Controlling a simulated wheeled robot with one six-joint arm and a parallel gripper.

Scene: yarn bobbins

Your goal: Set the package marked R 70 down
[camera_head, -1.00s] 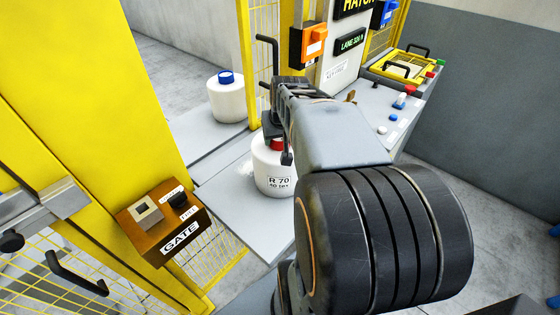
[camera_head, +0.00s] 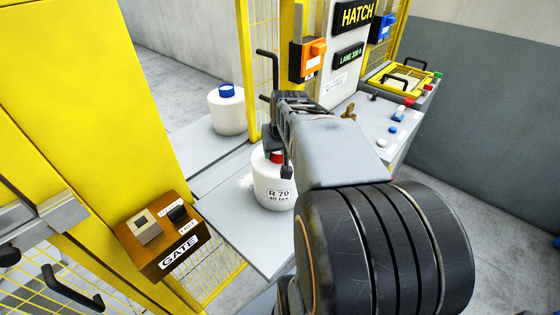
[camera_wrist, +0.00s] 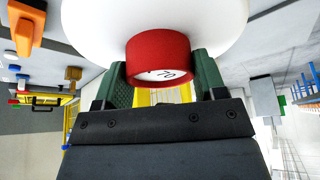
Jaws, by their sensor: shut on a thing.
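The package marked R 70 (camera_head: 272,187) is a white, rounded bobbin with a red cap (camera_head: 277,156) and a label on its front. It is upright at the grey shelf (camera_head: 238,215) in front of the hatch; whether its base touches the shelf I cannot tell. My gripper (camera_head: 284,160) is shut on the red cap from above. In the wrist view the red cap (camera_wrist: 158,58), marked 70, sits between the two green finger pads, with the white package body (camera_wrist: 85,20) beyond it. My arm hides part of the shelf to the right.
A white bobbin with a blue cap (camera_head: 227,110) stands farther back on a grey surface. A brown GATE box (camera_head: 165,235) is at the left front. An orange box (camera_head: 308,60) and a yellow fence post (camera_head: 282,45) stand close behind my gripper.

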